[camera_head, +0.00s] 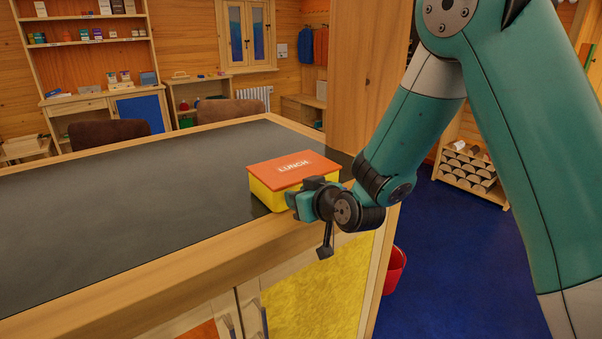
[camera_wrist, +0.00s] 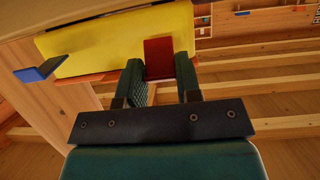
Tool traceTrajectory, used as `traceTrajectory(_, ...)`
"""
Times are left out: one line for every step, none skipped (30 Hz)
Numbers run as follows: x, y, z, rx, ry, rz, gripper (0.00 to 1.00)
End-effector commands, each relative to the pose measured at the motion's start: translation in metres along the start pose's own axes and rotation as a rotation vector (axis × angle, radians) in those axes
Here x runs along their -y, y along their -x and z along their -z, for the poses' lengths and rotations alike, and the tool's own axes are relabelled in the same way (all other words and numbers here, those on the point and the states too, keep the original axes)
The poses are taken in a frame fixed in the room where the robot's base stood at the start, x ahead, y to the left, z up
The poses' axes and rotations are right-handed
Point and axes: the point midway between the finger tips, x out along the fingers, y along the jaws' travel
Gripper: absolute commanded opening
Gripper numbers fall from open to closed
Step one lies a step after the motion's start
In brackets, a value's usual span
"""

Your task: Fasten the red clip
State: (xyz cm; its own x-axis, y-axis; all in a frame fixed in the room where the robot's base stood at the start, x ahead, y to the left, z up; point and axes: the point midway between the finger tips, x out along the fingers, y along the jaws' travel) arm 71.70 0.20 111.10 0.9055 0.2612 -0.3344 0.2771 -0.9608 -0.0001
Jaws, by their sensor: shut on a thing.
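The lunch box (camera_head: 288,180) has a yellow body and an orange lid marked LUNCH. It sits near the corner of the dark-topped counter, lid resting on top. My gripper (camera_head: 303,203) is at the box's near side, hiding part of it. In the wrist view, the red clip (camera_wrist: 158,58) lies between the fingers of my gripper (camera_wrist: 159,66), which is shut on it, in front of the yellow side (camera_wrist: 100,42). A blue clip (camera_wrist: 40,69) sticks outward from the box at left. Whether the red clip is latched is unclear.
The dark counter top (camera_head: 110,215) is clear to the left of the box. A wooden post (camera_head: 362,85) stands close behind it at right. A red bucket (camera_head: 395,270) is on the blue floor beside the counter. Chairs (camera_head: 110,132) stand behind.

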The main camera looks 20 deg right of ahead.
Motion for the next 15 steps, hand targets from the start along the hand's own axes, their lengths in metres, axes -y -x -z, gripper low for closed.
traceTrajectory(0.0006, 0.002, 0.0088, 0.024, 0.001, 0.001, 0.08)
traceTrajectory(0.0006, 0.0016, 0.0088, 0.039, 0.001, 0.002, 0.08)
traceTrajectory(0.0004, 0.0009, 0.0089, 0.056, 0.001, 0.001, 0.08)
traceTrajectory(0.0002, 0.0005, 0.0089, 0.069, 0.0, 0.0, 0.08)
traceTrajectory(0.0002, 0.0001, 0.0091, 0.081, 0.0, 0.001, 0.08)
traceTrajectory(0.0002, -0.0004, 0.0093, 0.094, 0.001, 0.001, 0.08)
traceTrajectory(0.0001, -0.0007, 0.0091, 0.105, 0.001, 0.001, 0.08)
traceTrajectory(0.0, -0.001, 0.0091, 0.114, 0.001, 0.0, 0.08)
traceTrajectory(0.0, -0.0014, 0.009, 0.124, 0.0, 0.0, 0.08)
traceTrajectory(0.0001, -0.0018, 0.0088, 0.132, 0.0, 0.001, 0.08)
traceTrajectory(0.0001, -0.0021, 0.0086, 0.138, 0.0, 0.001, 0.08)
traceTrajectory(0.0002, -0.0025, 0.0085, 0.145, 0.0, 0.001, 0.08)
traceTrajectory(0.0001, -0.0028, 0.0084, 0.149, 0.0, 0.001, 0.08)
traceTrajectory(0.0001, -0.003, 0.0082, 0.153, 0.001, 0.001, 0.08)
traceTrajectory(0.0001, -0.0032, 0.0078, 0.158, 0.001, 0.001, 0.08)
